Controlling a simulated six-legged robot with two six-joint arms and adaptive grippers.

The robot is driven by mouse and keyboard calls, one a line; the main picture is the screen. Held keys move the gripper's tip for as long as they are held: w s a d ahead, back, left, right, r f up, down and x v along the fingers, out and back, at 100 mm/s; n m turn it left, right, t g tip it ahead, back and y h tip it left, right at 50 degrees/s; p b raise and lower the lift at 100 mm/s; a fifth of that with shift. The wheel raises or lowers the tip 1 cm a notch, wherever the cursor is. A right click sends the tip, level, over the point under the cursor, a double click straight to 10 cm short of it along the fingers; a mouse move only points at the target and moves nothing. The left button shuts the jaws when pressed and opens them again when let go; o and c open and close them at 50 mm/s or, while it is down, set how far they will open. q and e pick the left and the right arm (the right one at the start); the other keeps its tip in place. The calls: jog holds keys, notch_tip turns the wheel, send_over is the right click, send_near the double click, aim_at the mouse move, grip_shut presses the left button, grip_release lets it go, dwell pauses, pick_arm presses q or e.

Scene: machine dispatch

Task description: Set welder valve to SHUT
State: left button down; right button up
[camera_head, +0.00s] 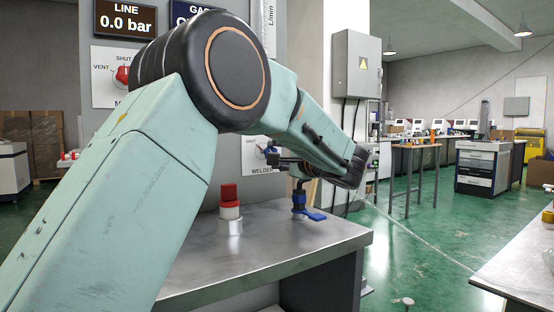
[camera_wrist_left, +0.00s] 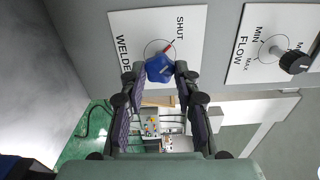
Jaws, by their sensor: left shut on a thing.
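The welder valve is a blue knob (camera_wrist_left: 158,69) with a red pointer (camera_wrist_left: 168,48) on a white plate (camera_wrist_left: 140,25) marked WELDER and SHUT. In the left wrist view the pointer slants up and right, toward the SHUT word. My left gripper (camera_wrist_left: 157,74) is shut on the knob, one finger on each side. In the head view the welder plate (camera_head: 251,158) is on the grey panel behind the bench, partly hidden by my left arm. My left gripper (camera_head: 273,158) reaches it from the right. My right gripper is not in view.
A MAIN-side plate (camera_head: 101,92) with a red knob (camera_head: 122,75) is further left. A FLOW plate (camera_wrist_left: 240,65) with a black knob (camera_wrist_left: 294,62) is beside the welder plate. On the metal bench (camera_head: 265,250) stand a red-topped piece (camera_head: 229,205) and a blue-handled fitting (camera_head: 308,212).

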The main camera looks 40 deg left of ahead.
pick_arm(q)
jog(key=shift+n, duration=0.4)
jog(key=c, duration=1)
grip_release()
jog(key=v, duration=1.2)
